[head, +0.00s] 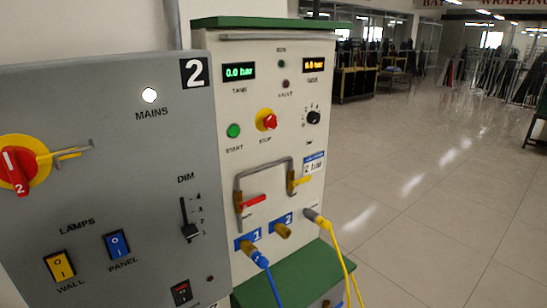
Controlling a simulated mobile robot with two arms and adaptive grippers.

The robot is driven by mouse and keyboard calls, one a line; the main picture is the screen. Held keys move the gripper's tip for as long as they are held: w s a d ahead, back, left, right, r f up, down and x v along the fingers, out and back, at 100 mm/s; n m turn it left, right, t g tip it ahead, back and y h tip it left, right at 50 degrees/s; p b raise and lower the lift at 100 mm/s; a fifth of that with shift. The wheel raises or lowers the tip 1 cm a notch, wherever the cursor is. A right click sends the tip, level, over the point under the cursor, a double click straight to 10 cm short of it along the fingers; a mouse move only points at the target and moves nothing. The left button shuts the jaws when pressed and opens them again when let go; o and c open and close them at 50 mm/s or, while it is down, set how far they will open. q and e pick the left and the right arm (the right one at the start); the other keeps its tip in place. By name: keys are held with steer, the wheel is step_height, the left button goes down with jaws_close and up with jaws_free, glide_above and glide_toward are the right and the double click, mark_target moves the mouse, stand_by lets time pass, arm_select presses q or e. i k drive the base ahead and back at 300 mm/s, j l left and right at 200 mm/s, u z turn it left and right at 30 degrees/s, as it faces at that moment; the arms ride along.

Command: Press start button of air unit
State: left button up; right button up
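The air unit (270,60) is a white cabinet with a green top, standing right of a grey panel. Its green start button (233,131), labelled START, is on the left of its front. The red stop knob (270,122) on a yellow base is just right of it. Above are a green tank display (239,71) reading 0.0 bar and an amber display (313,65), whose digits are hard to read. The run and fault lamps look dark. Neither of my grippers shows in the head view.
The grey panel (120,90) with a lit mains lamp (149,95) and a red-yellow rotary switch (18,170) fills the left. Blue (272,284) and yellow (335,250) hoses hang from the air unit's lower front. Open tiled floor (430,190) lies to the right.

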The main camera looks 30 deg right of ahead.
mark_target(234, 131)
steer(key=k+l+z, duration=0.15)
steer(key=z, duration=0.25)
steer(key=k+l+z, duration=0.2)
steer(key=z, duration=0.25)
